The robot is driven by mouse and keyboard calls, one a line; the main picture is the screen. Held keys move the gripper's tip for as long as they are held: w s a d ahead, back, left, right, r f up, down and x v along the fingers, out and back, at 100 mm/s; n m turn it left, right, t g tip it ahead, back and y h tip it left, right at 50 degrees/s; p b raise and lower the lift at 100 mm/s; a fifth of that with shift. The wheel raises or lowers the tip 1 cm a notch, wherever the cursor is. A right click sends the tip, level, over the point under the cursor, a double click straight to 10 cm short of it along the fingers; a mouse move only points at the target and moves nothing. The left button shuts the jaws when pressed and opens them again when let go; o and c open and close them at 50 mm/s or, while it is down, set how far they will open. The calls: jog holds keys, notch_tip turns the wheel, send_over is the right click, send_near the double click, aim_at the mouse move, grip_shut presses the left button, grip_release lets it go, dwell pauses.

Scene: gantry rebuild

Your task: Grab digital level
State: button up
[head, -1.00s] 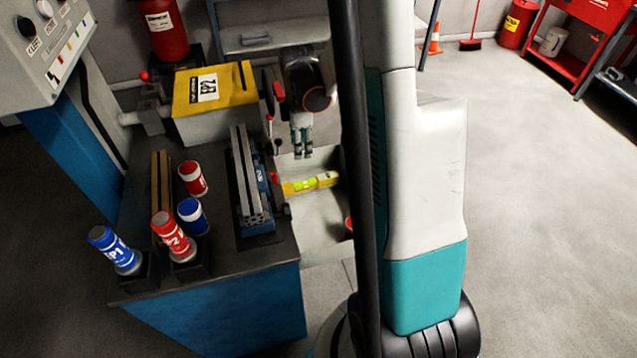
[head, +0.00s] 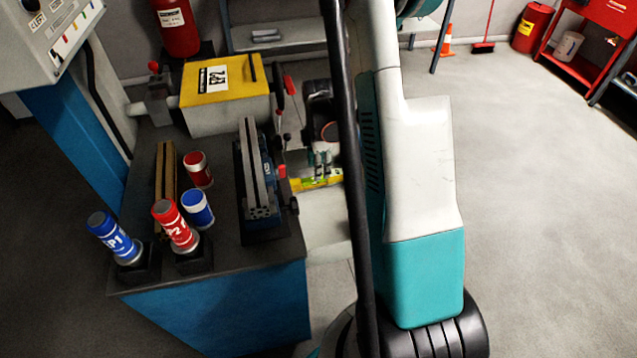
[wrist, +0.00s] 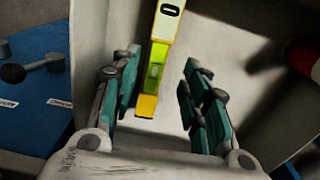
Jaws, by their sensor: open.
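The digital level (head: 318,182) is a yellow bar with a green vial window. It lies on a pale grey surface beside the dark workbench, partly hidden by my gripper and arm in the head view. In the wrist view the level (wrist: 160,62) points down between the fingers, nearer the left finger. My gripper (wrist: 160,88) is open, with teal finger pads on both sides of the level's near end and a wider gap on the right. In the head view my gripper (head: 322,160) is just above the level. I cannot tell whether a finger touches it.
The dark workbench (head: 225,255) holds a vise-like metal fixture (head: 256,180), a yellow-topped box (head: 225,95) and several red and blue cylinders (head: 198,208). In the wrist view a red object (wrist: 303,57) sits at the right, near a pale wall. Open floor lies at the right.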

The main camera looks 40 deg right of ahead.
aim_at(299, 186)
jog(key=f+b, duration=0.1)
jog(key=f, duration=0.1)
jog(key=f+b, duration=0.1)
jog(key=f, duration=0.1)
jog(key=shift+w+d+f, duration=0.1)
jog(key=shift+w+f, duration=0.1)
jog(key=shift+f, duration=0.2)
jog(key=shift+c, duration=0.6)
grip_shut()
jog(key=shift+r, duration=0.1)
